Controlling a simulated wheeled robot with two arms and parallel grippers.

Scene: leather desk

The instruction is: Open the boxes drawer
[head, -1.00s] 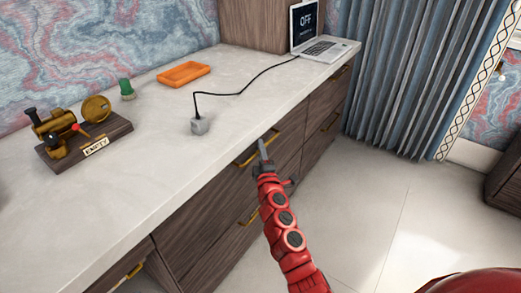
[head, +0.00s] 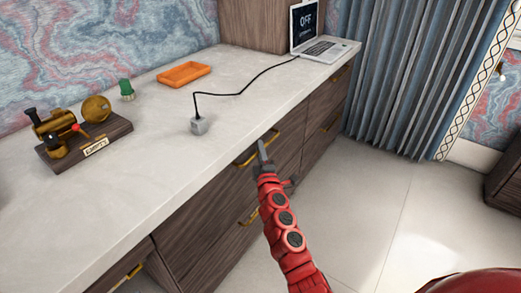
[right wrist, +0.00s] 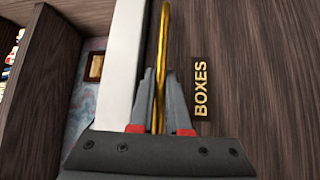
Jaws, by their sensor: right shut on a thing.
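The boxes drawer (right wrist: 255,75) has a dark wood front with a black label (right wrist: 201,91) reading "BOXES" in gold letters. Its gold bar handle (right wrist: 163,35) runs between my right gripper's fingers in the right wrist view. The handle (head: 244,160) also shows just under the counter edge in the head view. My right gripper (head: 263,150) is shut on it; its two grey fingers (right wrist: 158,100) close around the bar. The drawer front looks flush with the cabinet in the head view. My left gripper is not in view.
Open floor (head: 380,200) lies in front of the cabinet.

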